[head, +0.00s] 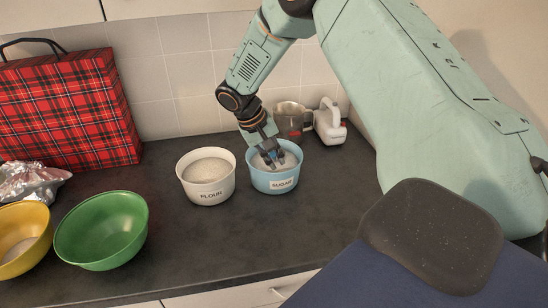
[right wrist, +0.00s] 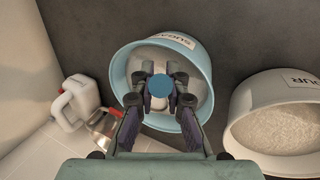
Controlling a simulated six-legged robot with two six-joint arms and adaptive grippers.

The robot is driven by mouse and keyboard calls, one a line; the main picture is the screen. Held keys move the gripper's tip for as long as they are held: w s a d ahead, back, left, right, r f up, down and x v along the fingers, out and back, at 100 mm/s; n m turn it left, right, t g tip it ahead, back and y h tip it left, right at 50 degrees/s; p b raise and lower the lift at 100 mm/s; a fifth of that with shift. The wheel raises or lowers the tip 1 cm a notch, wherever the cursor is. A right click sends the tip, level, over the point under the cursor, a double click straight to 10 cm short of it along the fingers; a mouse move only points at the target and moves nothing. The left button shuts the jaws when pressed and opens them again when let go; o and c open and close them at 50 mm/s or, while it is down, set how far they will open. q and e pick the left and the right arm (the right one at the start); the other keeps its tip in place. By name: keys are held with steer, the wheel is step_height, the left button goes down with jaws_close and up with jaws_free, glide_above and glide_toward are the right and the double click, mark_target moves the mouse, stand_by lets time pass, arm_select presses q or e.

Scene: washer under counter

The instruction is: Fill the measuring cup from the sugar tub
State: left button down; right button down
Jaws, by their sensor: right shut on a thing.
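The sugar tub (head: 285,185) is light blue, round and labelled SUGAR, and it stands upright on the counter with white sugar inside. It also shows in the right wrist view (right wrist: 190,48). My right gripper (head: 270,161) points down into the tub's mouth. In the right wrist view my right gripper (right wrist: 160,82) is shut on a small blue thing with a round top, which looks like the measuring cup (right wrist: 160,87). The cup's lower part is hidden, so I cannot tell whether it touches the sugar or holds any. My left gripper is not in view.
A white flour tub (head: 208,193) stands close left of the sugar tub. A jug (head: 290,118) and a white bottle (head: 330,124) stand behind it. Green (head: 100,260) and yellow (head: 36,240) bowls are at left, near a red plaid bag (head: 70,110). The front counter is clear.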

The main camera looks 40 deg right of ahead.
steer(key=shift+w+f, duration=0.1)
steer(key=shift+w, duration=0.15)
steer(key=shift+s+r+p, duration=0.2)
steer(key=shift+r+p, duration=0.45)
steer(key=shift+r, duration=0.2)
step_height(320, 180, up, 2)
steer(key=shift+w+r+p, duration=0.1)
steer(key=shift+w+p, duration=0.05)
steer(key=shift+p, duration=0.9)
step_height(320, 180, up, 2)
steer(key=shift+r+p, duration=0.2)
steer(key=shift+p, duration=0.85)
step_height(320, 180, up, 3)
steer(key=shift+f+p, duration=0.15)
steer(key=shift+p, duration=1.1)
steer(key=shift+r, duration=0.2)
